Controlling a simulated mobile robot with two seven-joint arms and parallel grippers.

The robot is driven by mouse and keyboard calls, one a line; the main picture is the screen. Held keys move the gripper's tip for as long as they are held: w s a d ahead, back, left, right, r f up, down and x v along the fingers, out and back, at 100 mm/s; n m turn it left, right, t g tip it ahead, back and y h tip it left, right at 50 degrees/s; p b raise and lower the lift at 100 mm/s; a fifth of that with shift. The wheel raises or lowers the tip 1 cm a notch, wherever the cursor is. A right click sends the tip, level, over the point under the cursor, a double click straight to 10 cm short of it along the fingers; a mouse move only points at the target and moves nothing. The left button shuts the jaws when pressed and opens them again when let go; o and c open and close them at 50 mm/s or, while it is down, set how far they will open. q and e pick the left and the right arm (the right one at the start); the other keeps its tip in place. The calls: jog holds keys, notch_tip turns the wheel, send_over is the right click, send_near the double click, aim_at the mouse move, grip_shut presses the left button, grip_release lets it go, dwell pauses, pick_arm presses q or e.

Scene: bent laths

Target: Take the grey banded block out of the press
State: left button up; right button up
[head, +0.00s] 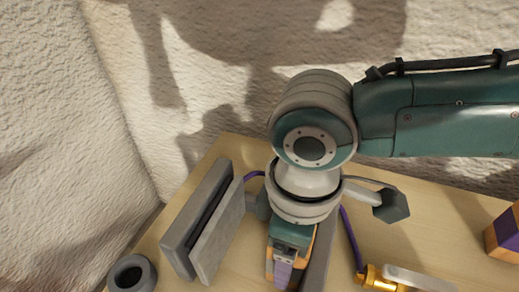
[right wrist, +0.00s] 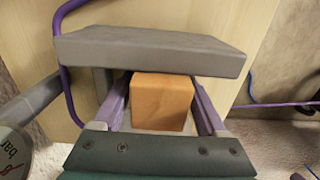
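My right gripper (right wrist: 162,82) points down over the table, its purple fingers on either side of a plain orange block (right wrist: 162,103). Whether the fingers touch the block cannot be told. A grey plate (right wrist: 150,48) lies across just beyond the fingertips; a grey plate (head: 318,258) also shows beside the gripper in the head view. At the left of the table, two upright grey plates (head: 222,235) stand with a narrow gap, perhaps the press; nothing shows clearly between them. I cannot make out a grey banded block. My left gripper is not in view.
A dark grey ring (head: 132,274) lies at the lower left. A gold fitting (head: 378,278) with a light grey bar is right of the gripper. An orange and purple block (head: 506,235) stands at the right edge.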

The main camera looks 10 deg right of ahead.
grip_shut()
dwell(0.4)
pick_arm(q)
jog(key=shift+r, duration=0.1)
